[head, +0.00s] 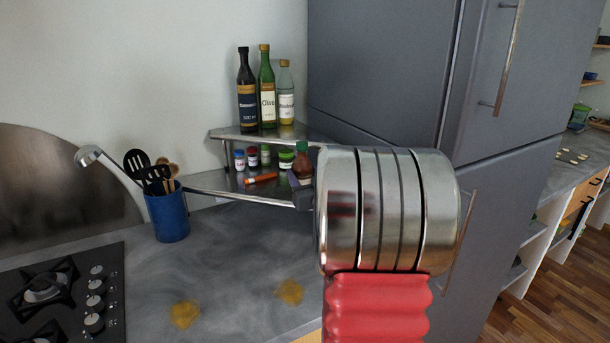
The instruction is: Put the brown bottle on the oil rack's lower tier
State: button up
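The brown bottle (303,167), small with a dark green cap, is upright at the right end of the oil rack's lower tier (218,187). I cannot tell whether its base touches the tier. My gripper (300,187) is at the bottle's lower front. Only a grey-purple finger part shows; my shiny arm covers the rest, so its opening and grip are hidden. The rack's upper tier (228,134) holds a dark bottle (247,92), a green oil bottle (267,90) and a clear bottle (286,95).
Several small jars (252,156) stand at the back of the lower tier. An orange tube (262,178) lies in front of them. A blue utensil holder (167,213) stands left of the rack, and a fridge (385,70) behind right. Yellow stains (185,314) mark the otherwise clear counter.

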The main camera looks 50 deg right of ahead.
jog(key=o, duration=0.4)
jog(key=shift+r, duration=0.1)
jog(key=v, duration=1.2)
dwell(0.6)
